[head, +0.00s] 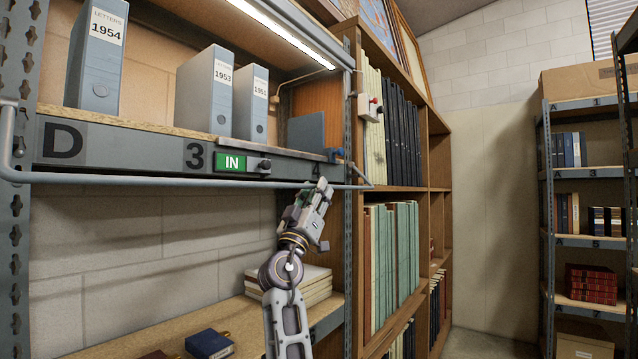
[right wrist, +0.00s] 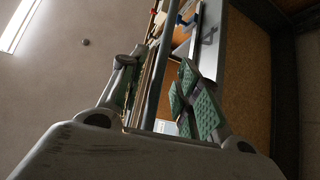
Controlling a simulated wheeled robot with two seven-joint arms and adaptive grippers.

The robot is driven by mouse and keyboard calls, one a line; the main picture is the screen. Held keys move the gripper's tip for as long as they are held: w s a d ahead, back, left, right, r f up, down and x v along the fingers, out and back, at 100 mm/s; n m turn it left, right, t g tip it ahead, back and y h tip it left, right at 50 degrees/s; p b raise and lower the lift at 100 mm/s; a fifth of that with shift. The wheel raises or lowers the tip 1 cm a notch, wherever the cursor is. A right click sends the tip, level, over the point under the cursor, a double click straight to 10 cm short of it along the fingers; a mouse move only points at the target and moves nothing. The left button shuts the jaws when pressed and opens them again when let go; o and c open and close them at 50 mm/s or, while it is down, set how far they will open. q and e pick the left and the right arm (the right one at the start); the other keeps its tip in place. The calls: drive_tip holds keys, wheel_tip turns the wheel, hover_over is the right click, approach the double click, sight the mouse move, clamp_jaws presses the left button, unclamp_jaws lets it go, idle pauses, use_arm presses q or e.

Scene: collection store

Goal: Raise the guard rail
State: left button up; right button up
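The guard rail (head: 150,179) is a thin blue-grey bar that runs along the front of shelf D, just below its label strip. Its bent ends show at the left edge of the head view and near the right upright. My right gripper (head: 320,189) is at the rail's right part. In the right wrist view, the rail (right wrist: 158,65) passes between the two green-padded fingers of the right gripper (right wrist: 160,95). The fingers stand apart, with gaps beside the rail, so it looks open around the bar. My left gripper is in neither view.
Grey letter files (head: 97,60) stand on the shelf (head: 160,131) behind the rail. The strip carries a green IN sign (head: 230,162) and a dark knob. A blue catch-like part (head: 336,155) sits near the right upright. Books (head: 300,284) lie on the lower shelf (head: 140,345).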

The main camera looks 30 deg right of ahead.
drive_tip(key=shift+p+x, duration=0.4)
drive_tip(key=shift+x, duration=0.8)
clamp_jaws()
